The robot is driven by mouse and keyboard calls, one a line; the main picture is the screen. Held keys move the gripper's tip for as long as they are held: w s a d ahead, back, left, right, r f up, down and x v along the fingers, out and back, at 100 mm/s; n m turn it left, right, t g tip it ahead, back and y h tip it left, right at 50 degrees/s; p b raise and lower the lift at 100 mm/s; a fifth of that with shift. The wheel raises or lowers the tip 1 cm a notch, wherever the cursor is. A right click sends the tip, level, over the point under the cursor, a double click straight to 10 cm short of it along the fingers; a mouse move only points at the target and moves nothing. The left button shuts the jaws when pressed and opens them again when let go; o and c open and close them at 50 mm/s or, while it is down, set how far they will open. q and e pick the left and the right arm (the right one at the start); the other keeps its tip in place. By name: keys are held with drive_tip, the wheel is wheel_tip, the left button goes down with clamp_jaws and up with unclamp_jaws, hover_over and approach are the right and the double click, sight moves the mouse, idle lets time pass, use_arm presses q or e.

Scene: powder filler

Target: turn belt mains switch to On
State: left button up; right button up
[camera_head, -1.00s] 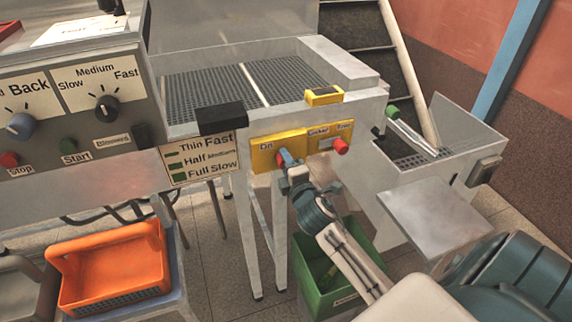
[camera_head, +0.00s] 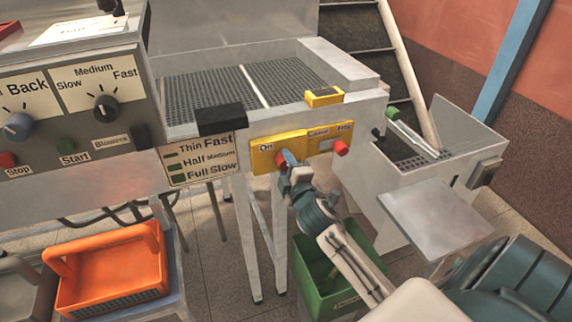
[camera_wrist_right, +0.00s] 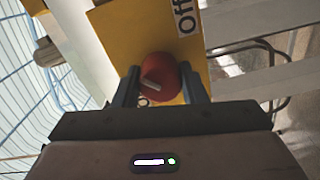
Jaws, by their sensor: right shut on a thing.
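The belt mains switch is a round red knob with a short white mark, seen in the right wrist view (camera_wrist_right: 160,77). It sits on a yellow panel (camera_head: 264,159) on the front of the machine, below the black mesh belt. My right gripper (camera_head: 285,159) is at the left part of this panel, under the "On" label. In the right wrist view its two fingers (camera_wrist_right: 161,88) are shut on either side of the knob. An "Off" label is readable there; another label is mostly hidden behind the knob. In the head view the gripper covers most of the knob. My left gripper is not in view.
Another red knob (camera_head: 341,147) sticks out to the right on the same panel. A grey control box (camera_head: 75,115) with dials stands at left. Below are an orange basket (camera_head: 112,270) and a green bin (camera_head: 313,283). A metal plate (camera_head: 437,222) lies right of my arm.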

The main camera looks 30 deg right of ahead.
drive_tip(key=o, duration=1)
drive_tip(key=shift+s+f, duration=0.1)
drive_tip(key=shift+s, duration=0.15)
drive_tip(key=shift+b+v, duration=1.45)
drive_tip(key=shift+v, duration=3.7)
